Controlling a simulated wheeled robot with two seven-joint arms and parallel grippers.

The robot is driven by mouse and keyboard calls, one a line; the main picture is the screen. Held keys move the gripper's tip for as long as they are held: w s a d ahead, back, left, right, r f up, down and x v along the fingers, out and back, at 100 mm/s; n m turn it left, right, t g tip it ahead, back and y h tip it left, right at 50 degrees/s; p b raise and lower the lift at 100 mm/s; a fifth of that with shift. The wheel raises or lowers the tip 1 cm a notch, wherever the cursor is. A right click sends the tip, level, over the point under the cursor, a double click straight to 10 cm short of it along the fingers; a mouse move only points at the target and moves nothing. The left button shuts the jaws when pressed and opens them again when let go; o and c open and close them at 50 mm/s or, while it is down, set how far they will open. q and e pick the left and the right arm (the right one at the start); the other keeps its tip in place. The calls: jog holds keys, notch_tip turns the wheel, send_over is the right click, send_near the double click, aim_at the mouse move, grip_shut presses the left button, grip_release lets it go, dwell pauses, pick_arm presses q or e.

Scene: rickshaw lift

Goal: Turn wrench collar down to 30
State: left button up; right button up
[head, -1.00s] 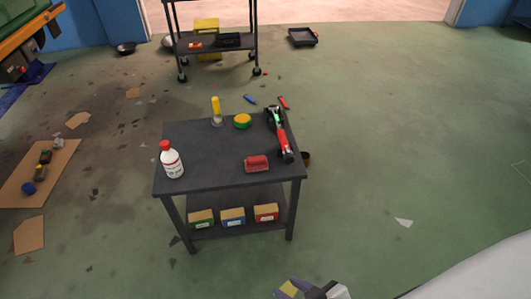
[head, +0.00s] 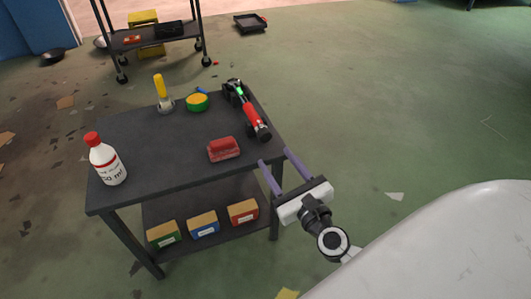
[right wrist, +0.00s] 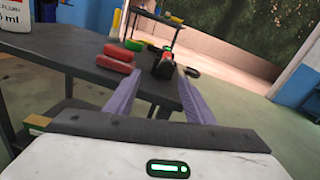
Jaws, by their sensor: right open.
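The wrench (head: 254,112), with a red grip, black ends and a bright green part, lies along the right side of the dark table (head: 130,150). In the right wrist view the wrench (right wrist: 164,64) shows end-on just beyond the fingertips. Its collar marks are too small to read. My right gripper (head: 274,158) is open and empty, its two purple fingers near the table's right front corner, apart from the wrench. The fingers also show in the right wrist view (right wrist: 157,76). My left gripper is not in view.
A red block-like item (head: 224,149), a green-yellow round item (head: 197,102), a yellow-handled tool (head: 160,92) and a white red-capped bottle (head: 107,163) stand on the table. Small boxes (head: 203,224) sit on its lower shelf. The floor to the right is mostly clear.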

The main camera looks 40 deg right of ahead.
aim_at(266, 137)
jog(key=w+d, duration=0.1)
jog(key=w, duration=0.2)
jog(key=w+d+m, duration=0.1)
jog(key=w, duration=0.3)
jog(key=w+d+m+h, duration=0.1)
jog(key=w, duration=0.2)
jog(key=shift+w+d+f+p, duration=0.15)
jog(key=shift+w+p, duration=0.05)
jog(key=shift+p, duration=0.1)
jog(key=c, duration=1.1)
